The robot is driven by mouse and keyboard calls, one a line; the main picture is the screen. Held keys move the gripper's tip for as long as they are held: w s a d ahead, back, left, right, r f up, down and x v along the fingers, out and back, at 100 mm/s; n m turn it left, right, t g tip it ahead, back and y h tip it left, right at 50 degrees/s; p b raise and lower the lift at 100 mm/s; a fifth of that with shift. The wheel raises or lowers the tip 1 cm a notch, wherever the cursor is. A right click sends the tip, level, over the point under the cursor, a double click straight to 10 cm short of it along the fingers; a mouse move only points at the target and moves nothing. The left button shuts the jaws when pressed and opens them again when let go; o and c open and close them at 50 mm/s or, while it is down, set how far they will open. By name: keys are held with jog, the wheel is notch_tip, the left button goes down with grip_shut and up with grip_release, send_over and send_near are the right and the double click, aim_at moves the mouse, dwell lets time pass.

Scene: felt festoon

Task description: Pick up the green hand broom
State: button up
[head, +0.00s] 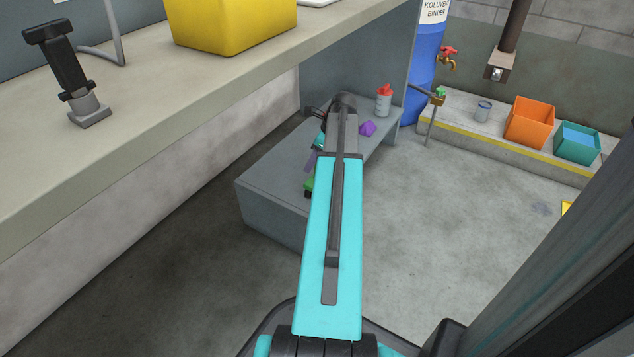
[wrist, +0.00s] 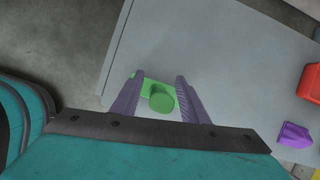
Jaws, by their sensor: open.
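The green hand broom (wrist: 161,98) is in the wrist view, with a round end facing the camera, over the grey bench top. In the head view only a small green part (head: 309,184) shows at the left edge of my arm; the rest is hidden. My gripper (wrist: 160,78) is open, with one purple-grey finger on each side of the broom. The left finger is close to the green part; I cannot tell whether it touches. In the head view my arm hides most of the gripper.
A long counter (head: 150,125) runs above on the left.

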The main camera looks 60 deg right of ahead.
jog(key=shift+c, duration=0.4)
grip_shut()
jog(key=shift+r, duration=0.1)
jog(key=s+a+r+p, duration=0.1)
jog(key=s+p, duration=0.3)
jog(key=s, duration=0.4)
jog(key=s+r+p, duration=0.3)
jog(key=s+p, duration=0.1)
jog(key=s, duration=0.4)
jog(key=shift+a+r+p, duration=0.35)
jog(key=shift+r+p, duration=0.05)
